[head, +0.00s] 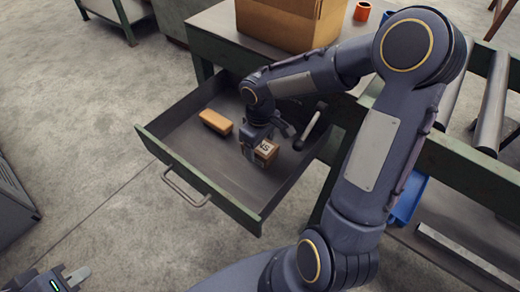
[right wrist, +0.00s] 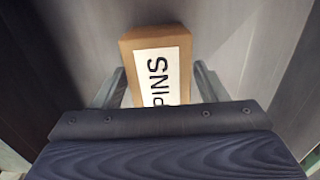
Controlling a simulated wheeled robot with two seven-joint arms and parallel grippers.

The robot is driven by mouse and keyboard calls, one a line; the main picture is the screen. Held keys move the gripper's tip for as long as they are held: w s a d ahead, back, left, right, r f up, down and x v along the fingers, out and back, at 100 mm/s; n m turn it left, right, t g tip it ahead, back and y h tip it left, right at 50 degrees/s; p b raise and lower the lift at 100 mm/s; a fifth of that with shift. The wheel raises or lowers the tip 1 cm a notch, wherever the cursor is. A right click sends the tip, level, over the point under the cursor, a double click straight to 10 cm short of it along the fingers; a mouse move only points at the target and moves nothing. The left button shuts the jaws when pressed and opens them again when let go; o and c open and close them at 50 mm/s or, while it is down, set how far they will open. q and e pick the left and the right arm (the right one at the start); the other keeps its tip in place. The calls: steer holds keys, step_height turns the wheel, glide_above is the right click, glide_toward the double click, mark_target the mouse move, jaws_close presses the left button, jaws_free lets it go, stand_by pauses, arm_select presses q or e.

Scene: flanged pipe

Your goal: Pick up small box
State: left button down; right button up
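The small box (head: 267,150) is brown cardboard with a white label and dark letters. It sits on the floor of the open drawer, partly hidden by my right gripper (head: 258,148).
The pulled-out drawer (head: 200,180) has raised walls and a front handle (head: 186,188). An orange-tan block (head: 216,122) and a dark tool with a light handle (head: 308,130) also lie in it. A large carton (head: 290,22) and an orange cup (head: 362,11) stand on the bench above.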

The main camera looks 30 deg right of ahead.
steer(key=c, duration=0.9)
steer(key=shift+r, duration=0.1)
